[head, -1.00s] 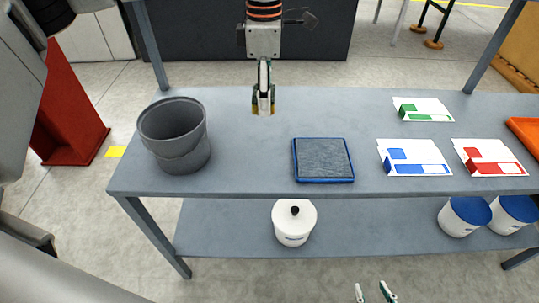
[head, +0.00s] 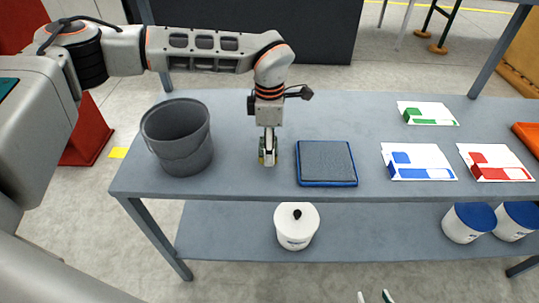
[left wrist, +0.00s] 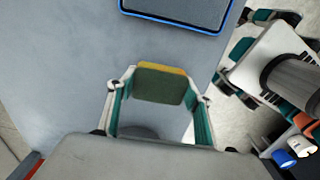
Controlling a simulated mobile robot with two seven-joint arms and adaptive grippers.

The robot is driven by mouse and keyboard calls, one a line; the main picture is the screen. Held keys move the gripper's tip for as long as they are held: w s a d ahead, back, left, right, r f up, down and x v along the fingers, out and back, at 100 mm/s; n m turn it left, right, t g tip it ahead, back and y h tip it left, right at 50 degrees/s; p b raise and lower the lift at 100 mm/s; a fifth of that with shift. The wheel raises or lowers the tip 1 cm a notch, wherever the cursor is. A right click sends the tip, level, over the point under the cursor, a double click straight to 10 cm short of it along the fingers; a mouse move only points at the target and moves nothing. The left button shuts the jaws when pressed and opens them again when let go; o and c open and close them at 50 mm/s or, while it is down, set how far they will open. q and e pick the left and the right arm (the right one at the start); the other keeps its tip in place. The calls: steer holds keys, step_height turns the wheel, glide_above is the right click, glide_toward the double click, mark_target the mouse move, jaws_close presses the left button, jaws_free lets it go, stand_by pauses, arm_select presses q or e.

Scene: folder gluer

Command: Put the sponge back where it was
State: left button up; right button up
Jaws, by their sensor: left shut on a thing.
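The sponge, yellow with a dark green face, shows between the fingers of my left gripper in the left wrist view (left wrist: 160,84). In the head view my left gripper (head: 268,158) points down over the bench, shut on the sponge, which is mostly hidden by the fingers there. It is just left of a grey pad with a blue rim (head: 327,184); whether the sponge touches the bench top I cannot tell. The pad also shows at the top of the left wrist view (left wrist: 180,21). My right gripper (head: 375,297) shows only its tips at the bottom edge, apart and empty.
A grey bucket (head: 183,158) stands to the left of my left gripper. Cards marked green (head: 428,113), blue (head: 418,174) and red (head: 496,174) lie to the right. A white lidded pot (head: 297,228) stands on the lower shelf. Bench top behind the pad is clear.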

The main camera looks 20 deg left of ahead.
arm_select(q)
steer(key=shift+f, duration=1.8)
steer(key=shift+f, duration=0.1)
steer(key=o, duration=1.1)
steer(key=shift+f, duration=0.1)
steer(key=shift+o, duration=0.2)
step_height(320, 180, up, 12)
steer(key=shift+r, duration=0.2)
